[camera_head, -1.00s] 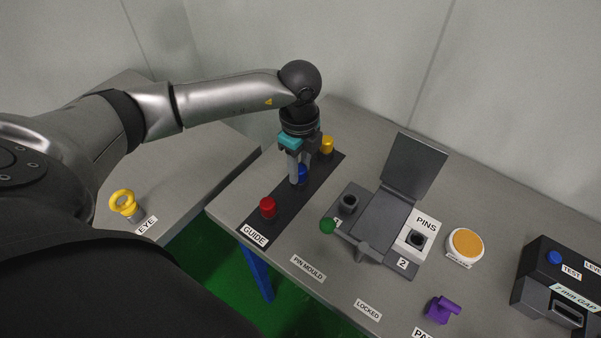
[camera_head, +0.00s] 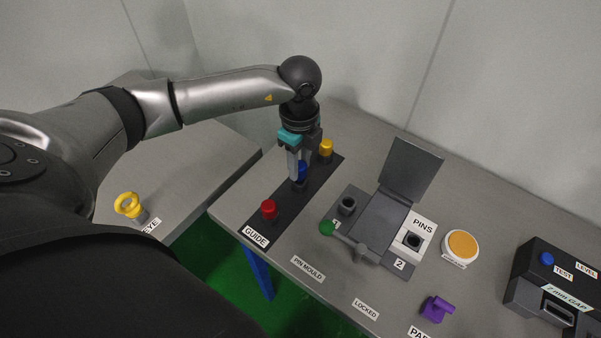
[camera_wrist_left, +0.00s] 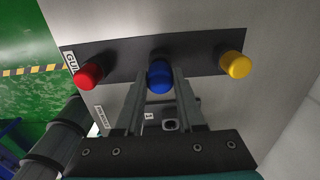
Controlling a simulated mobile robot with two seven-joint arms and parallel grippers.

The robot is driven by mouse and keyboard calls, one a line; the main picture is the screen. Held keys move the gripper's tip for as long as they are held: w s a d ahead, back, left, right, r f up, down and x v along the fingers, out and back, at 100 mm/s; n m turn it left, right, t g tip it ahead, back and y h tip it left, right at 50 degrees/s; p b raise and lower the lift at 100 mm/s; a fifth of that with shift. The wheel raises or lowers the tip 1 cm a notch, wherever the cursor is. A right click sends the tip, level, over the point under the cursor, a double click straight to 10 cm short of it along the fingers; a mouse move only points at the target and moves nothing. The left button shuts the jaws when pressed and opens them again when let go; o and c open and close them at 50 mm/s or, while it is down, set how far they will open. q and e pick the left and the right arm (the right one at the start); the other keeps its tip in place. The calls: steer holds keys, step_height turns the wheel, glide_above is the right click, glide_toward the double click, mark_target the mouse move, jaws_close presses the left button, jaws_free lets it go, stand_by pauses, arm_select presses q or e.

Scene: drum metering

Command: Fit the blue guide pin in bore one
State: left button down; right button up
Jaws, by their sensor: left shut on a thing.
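The blue guide pin (camera_head: 302,171) is at the middle of the black GUIDE strip (camera_head: 264,222), between a red pin (camera_head: 268,208) and a yellow pin (camera_head: 326,147). My left gripper (camera_head: 299,172) points down and is shut on the blue pin. In the left wrist view the blue pin (camera_wrist_left: 159,77) shows its round head between the fingers. I cannot tell whether it is lifted off the strip. Bore one (camera_head: 347,204) is a dark round socket on the pin mould (camera_head: 375,225), right of the gripper, and looks empty. My right gripper is not in view.
The mould's lid (camera_head: 411,168) stands open behind it. A lever with a green knob (camera_head: 326,228) lies in front of bore one. The second bore (camera_head: 413,240) is by the PINS plate. An orange button (camera_head: 464,244) and a purple part (camera_head: 436,308) are further right.

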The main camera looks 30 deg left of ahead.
mark_target(300, 165)
arm_select(q)
steer(key=shift+r+p, duration=1.6)
steer(key=shift+r, duration=0.35)
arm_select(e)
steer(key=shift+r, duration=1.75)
arm_select(q)
steer(key=shift+r+p, duration=1.8)
steer(key=shift+r, duration=0.2)
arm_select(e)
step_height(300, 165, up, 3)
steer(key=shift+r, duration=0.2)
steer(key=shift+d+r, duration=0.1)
